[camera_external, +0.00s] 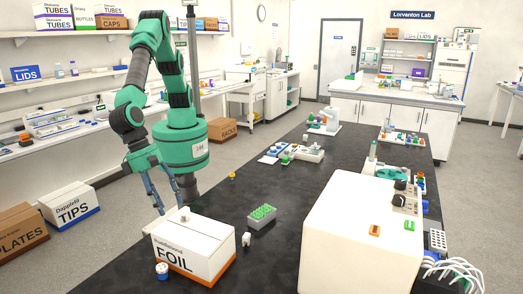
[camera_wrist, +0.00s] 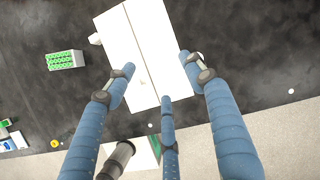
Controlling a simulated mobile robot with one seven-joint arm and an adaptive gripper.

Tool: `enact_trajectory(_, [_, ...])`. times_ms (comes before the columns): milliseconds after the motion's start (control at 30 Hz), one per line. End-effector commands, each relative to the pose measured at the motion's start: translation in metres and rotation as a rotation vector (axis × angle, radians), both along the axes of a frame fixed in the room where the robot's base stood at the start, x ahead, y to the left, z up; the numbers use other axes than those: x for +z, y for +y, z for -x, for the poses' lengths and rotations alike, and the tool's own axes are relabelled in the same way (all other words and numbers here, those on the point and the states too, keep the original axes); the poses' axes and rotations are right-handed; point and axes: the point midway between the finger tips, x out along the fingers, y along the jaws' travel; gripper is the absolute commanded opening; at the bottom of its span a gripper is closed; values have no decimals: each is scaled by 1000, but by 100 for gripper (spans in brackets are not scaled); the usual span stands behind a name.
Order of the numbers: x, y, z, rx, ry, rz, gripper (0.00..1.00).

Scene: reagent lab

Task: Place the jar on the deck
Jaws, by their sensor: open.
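A small white jar with a blue band (camera_external: 162,271) stands on the black bench, just left of the white FOIL box (camera_external: 208,262), near the bench's edge. My gripper (camera_external: 168,200) has blue fingers pointing down, above and behind the box. In the wrist view, its fingers (camera_wrist: 160,76) are spread and empty over the box top (camera_wrist: 140,45). A small white thing (camera_wrist: 201,55) is partly hidden by the right finger; I cannot tell whether it is the jar. A small white knob-like thing (camera_external: 184,214) shows at the box's top edge. I cannot tell which surface is the deck.
A green-topped rack (camera_external: 262,215) and a small white item (camera_external: 246,240) stand right of the box. A large white block (camera_external: 355,240) fills the bench's near right. A yellow piece (camera_external: 232,175) lies farther back. Dark bench between these is clear.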

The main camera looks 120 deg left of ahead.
Motion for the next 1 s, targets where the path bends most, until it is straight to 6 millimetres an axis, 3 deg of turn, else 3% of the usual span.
enact_trajectory(100, [-36,-34,21,-112,1,-45,54])
enact_trajectory(333, [-77,-72,47,-255,-1,-99,54])
enact_trajectory(500, [-86,-80,53,-288,-3,-111,54])
enact_trajectory(1000, [-96,-79,50,-287,-2,-113,54])
